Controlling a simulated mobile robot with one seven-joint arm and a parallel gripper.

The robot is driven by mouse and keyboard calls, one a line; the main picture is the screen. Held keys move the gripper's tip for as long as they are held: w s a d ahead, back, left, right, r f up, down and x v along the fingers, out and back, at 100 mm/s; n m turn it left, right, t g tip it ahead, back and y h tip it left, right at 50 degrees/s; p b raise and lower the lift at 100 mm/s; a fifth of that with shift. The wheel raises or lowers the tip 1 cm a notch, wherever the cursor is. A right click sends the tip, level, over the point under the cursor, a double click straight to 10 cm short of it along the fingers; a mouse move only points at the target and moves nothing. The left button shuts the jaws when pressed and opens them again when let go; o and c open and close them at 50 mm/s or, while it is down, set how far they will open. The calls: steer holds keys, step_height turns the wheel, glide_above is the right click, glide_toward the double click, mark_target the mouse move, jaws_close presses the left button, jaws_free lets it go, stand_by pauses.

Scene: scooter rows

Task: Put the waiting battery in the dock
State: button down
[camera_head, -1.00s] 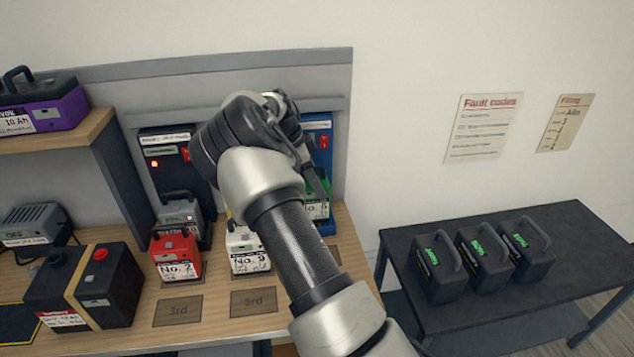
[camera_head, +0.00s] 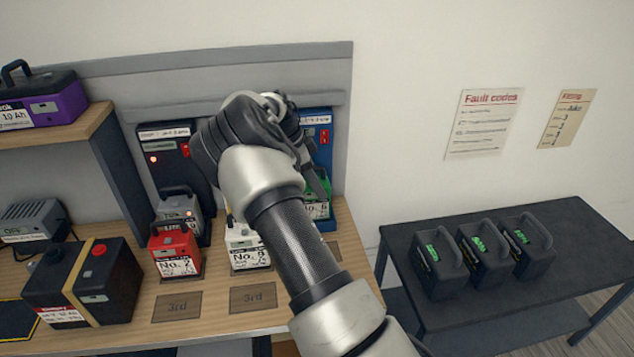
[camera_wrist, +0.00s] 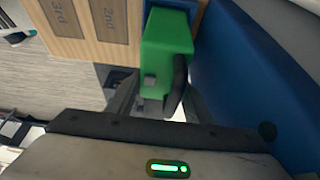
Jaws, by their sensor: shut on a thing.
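My gripper (camera_wrist: 155,98) is shut on a green battery (camera_wrist: 166,52) with a black handle, seen from above in the wrist view. In the head view my arm hides most of this battery; its green side and white label (camera_head: 318,208) show at the foot of the blue dock (camera_head: 319,150). The dock's blue wall (camera_wrist: 255,60) is close beside the battery in the wrist view. Whether the battery is fully seated cannot be told.
A dark dock (camera_head: 168,150) with a red light has a grey battery (camera_head: 178,208) at its foot. A black strapped battery (camera_head: 82,285) and a grey charger (camera_head: 34,222) are at left. Black batteries (camera_head: 485,255) stand on the side table.

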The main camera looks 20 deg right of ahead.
steer(key=shift+f+b, duration=0.4)
steer(key=shift+f, duration=0.15)
steer(key=c, duration=0.8)
jaws_free()
steer(key=shift+c, duration=0.2)
steer(key=shift+f, duration=0.25)
steer(key=p+v, duration=1.2)
steer(key=v, duration=1.4)
steer(key=shift+s+r, duration=0.1)
steer(key=shift+r, duration=0.3)
steer(key=s+r, duration=0.2)
steer(key=r, duration=0.2)
steer(key=s+a+r+p, duration=0.1)
steer(key=s+r, duration=0.2)
steer(key=r, duration=0.1)
steer(key=s+r, duration=0.2)
steer(key=r, duration=0.3)
steer(key=shift+s+a+p, duration=0.25)
steer(key=shift+s+p, duration=0.15)
steer(key=shift+s, duration=0.1)
